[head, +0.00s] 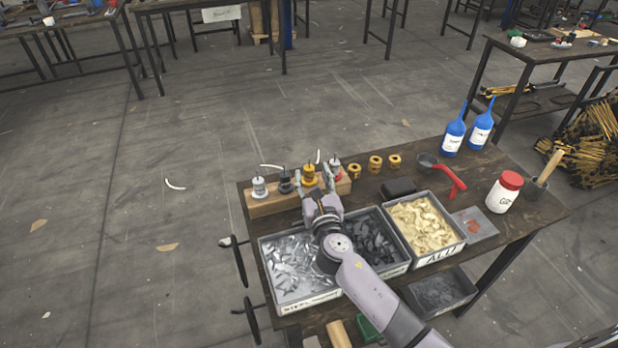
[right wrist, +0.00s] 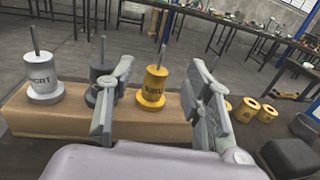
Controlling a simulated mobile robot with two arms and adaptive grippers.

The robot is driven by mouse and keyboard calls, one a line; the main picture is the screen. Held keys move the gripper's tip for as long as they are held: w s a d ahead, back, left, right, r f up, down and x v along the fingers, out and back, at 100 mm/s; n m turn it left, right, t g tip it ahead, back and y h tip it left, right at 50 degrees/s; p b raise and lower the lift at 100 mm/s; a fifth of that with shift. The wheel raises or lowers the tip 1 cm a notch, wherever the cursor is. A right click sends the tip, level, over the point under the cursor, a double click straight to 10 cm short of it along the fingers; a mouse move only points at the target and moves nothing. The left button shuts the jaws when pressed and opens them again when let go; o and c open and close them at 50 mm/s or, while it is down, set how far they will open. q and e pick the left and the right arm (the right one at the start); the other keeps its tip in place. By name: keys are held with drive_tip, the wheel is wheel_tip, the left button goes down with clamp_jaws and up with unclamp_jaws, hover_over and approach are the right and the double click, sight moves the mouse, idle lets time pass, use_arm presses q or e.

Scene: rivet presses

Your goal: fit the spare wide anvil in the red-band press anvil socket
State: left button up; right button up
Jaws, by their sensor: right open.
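A wooden block (head: 277,203) at the table's far edge carries a row of stemmed cylindrical pieces: a white-grey one (head: 259,187), a dark one (head: 284,182), a yellow one (head: 309,176) and one with red (head: 336,173). In the right wrist view the yellow piece (right wrist: 152,88) stands upright between the fingers of my right gripper (right wrist: 160,72), which is open; contact is not visible. The dark piece (right wrist: 101,72) is partly behind the left finger. The piece with red is not visible there. I cannot tell which piece is the wide anvil; no press socket is identifiable. My left gripper is out of view.
Several yellow ring-like pieces (head: 375,164) stand right of the block. Bins of silver scraps (head: 262,263), dark scraps and pale pieces (head: 462,242) fill the near table.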

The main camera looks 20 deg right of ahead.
sight(309, 164)
drive_tip(key=w, duration=0.5)
drive_tip(key=shift+w+d, duration=0.2)
drive_tip(key=shift+d, duration=0.15)
drive_tip(key=shift+c, duration=0.4)
clamp_jaws()
drive_tip(key=shift+a, duration=0.15)
idle(0.4)
